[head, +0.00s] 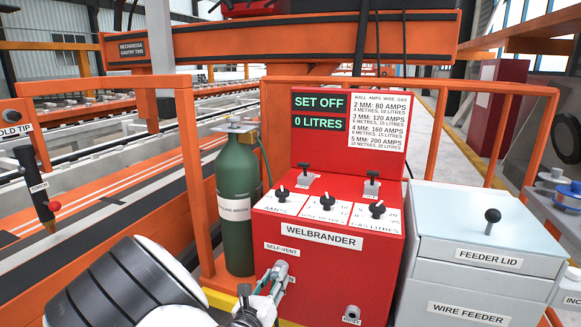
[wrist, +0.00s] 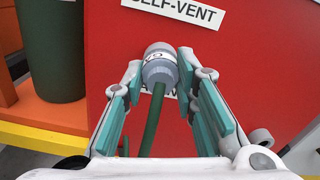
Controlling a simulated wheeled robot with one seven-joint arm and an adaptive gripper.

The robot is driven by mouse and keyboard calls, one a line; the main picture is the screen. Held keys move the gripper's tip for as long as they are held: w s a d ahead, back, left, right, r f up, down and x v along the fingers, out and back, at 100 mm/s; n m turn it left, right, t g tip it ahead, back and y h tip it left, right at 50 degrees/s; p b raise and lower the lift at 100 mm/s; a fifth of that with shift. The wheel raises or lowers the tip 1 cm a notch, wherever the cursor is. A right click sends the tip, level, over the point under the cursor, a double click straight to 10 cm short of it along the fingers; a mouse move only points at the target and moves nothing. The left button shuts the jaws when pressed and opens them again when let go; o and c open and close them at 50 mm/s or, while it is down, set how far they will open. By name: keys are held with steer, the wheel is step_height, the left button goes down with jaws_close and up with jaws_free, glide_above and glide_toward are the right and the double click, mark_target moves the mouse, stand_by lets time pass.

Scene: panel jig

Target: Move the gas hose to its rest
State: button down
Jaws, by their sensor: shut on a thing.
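The gas hose ends in a grey connector (wrist: 160,68) with a green hose (wrist: 151,125) running down from it in the wrist view. My gripper (wrist: 161,76) is shut on this connector, one finger on each side. The connector is against or very near the red Welbrander front, below the SELF-VENT label; whether it is seated on a port there is hidden. In the head view, my gripper (head: 273,277) is at the lower left of that front. A grey round fitting (head: 351,314) at the lower right has a small label that seems to read REST.
The red Welbrander (head: 330,262) has knobs and levers on top and a screen reading SET OFF, 0 LITRES. A green gas cylinder (head: 234,200) stands left of it. The grey wire feeder (head: 470,265) stands close on its right. An orange rail (head: 192,180) is at left.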

mark_target(274, 279)
steer(key=shift+d+f+n+p, duration=0.15)
steer(key=shift+n+p, duration=0.75)
steer(key=shift+n, duration=0.7)
steer(key=shift+p+v, duration=0.35)
steer(key=shift+v, duration=0.5)
steer(key=shift+p+v, duration=0.45)
steer(key=shift+v, duration=0.65)
steer(key=shift+s+a, duration=0.35)
steer(key=shift+s, duration=0.1)
steer(key=s+d+f+p, duration=0.1)
steer(key=s+d+f, duration=0.3)
steer(key=d, duration=0.4)
steer(key=s+d+f, duration=0.5)
steer(key=s+d, duration=0.1)
steer(key=d, duration=0.3)
steer(key=shift+s+d+p, duration=0.25)
steer(key=shift+d+p, duration=0.05)
steer(key=shift+p, duration=0.05)
steer(key=shift+f, duration=0.15)
